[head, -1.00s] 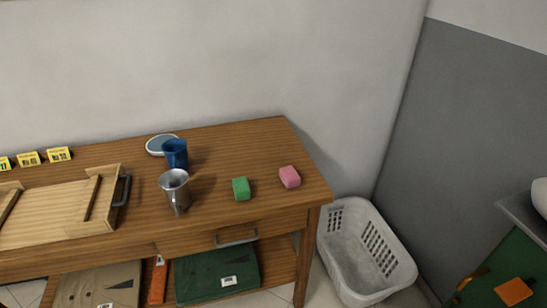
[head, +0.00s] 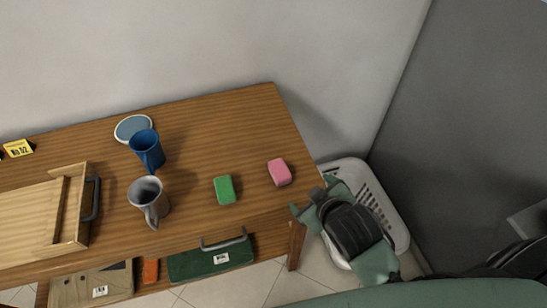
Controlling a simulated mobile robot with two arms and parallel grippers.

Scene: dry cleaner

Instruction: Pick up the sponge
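A green sponge (head: 224,190) lies on the wooden table (head: 240,130) near its front edge. A pink sponge (head: 279,172) lies to its right, near the table's right end. My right gripper (head: 312,197) comes in from the lower right, over the laundry basket and just off the table's right corner. Its two fingertips are apart with nothing visible between them. It is to the right of and a little below the pink sponge in the picture, not touching it. My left gripper is not in view.
A metal mug (head: 148,198), a blue mug (head: 147,148) and a round blue-grey dish (head: 133,127) stand left of the sponges. A wooden tray (head: 35,215) with a dark handle lies further left. A white basket (head: 372,180) stands on the floor. Table around the sponges is clear.

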